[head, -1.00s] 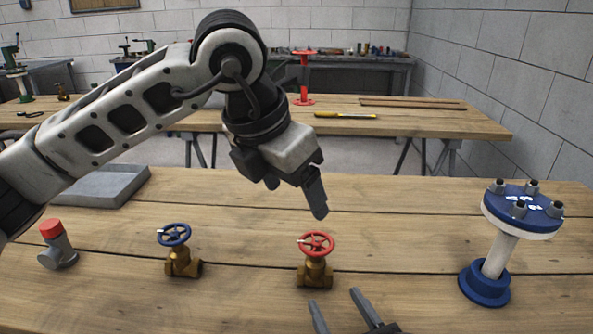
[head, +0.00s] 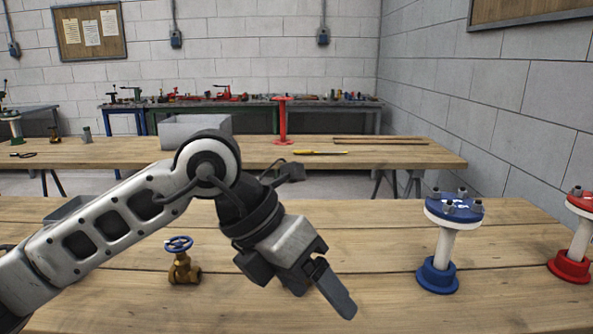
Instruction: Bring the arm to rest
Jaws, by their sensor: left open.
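My left arm comes in from the left, grey-white with black joints. My left gripper (head: 322,284) hangs tilted down to the right over the near wooden table (head: 370,312). It is open, and nothing shows between its fingers. One finger shows clearly; the other is mostly hidden by the gripper body. The brass valve with the blue handwheel (head: 182,262) stands left of the gripper, apart from it. The red-wheel valve is not visible now; my gripper covers that area. My right gripper is out of view.
A blue flanged pipe stand (head: 440,250) and a red one (head: 572,262) stand at the right. A grey tray (head: 66,209) is partly behind my arm. The back table (head: 400,156) holds a grey bin (head: 190,130) and a red stand (head: 282,122).

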